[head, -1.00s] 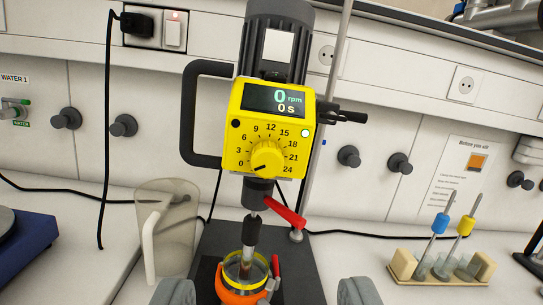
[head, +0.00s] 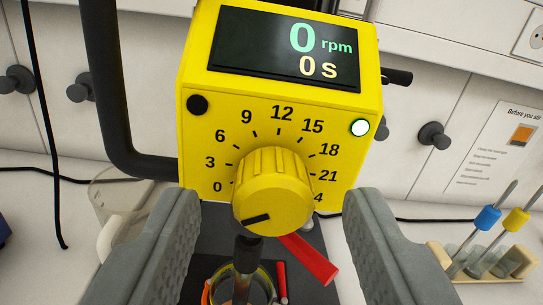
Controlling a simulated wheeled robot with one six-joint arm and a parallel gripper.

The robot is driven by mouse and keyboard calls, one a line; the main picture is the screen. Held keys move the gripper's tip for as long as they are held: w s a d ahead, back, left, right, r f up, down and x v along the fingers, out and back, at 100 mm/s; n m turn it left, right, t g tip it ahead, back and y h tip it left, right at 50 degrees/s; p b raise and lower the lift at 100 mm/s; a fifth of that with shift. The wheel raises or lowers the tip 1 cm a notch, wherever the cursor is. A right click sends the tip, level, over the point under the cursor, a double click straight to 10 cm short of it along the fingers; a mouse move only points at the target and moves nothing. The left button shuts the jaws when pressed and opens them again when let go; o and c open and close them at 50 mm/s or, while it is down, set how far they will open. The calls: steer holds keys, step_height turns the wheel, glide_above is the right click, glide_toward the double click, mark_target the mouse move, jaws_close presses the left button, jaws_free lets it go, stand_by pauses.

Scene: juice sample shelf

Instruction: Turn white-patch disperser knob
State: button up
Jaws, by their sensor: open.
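The yellow disperser head (head: 200,150) fills the upper middle of the view, with a display (head: 290,50) reading 0 rpm and 0 s. Its round yellow knob (head: 275,190) sits low on the front face, inside a scale marked 0 to 24. The knob's dark pointer mark points to the lower left, near 0. The white patch on the motor, seen earlier, is out of view. My gripper (head: 270,215) is open, with one grey finger on each side of the knob. There is a gap on both sides, and neither finger visibly touches it.
A red lever (head: 309,260) and the shaft are below the knob, above a vessel (head: 235,285). A black handle (head: 105,100) is at left. A clear jug (head: 120,215) stands behind the left finger. A rack (head: 490,262) with blue and yellow tools is at right.

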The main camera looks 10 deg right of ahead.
steer(key=shift+w, duration=0.75)
steer(key=c, duration=1)
steer(key=shift+m, duration=0.4)
steer(key=m, duration=0.5)
steer(key=shift+m, duration=0.3)
steer(key=m, duration=0.5)
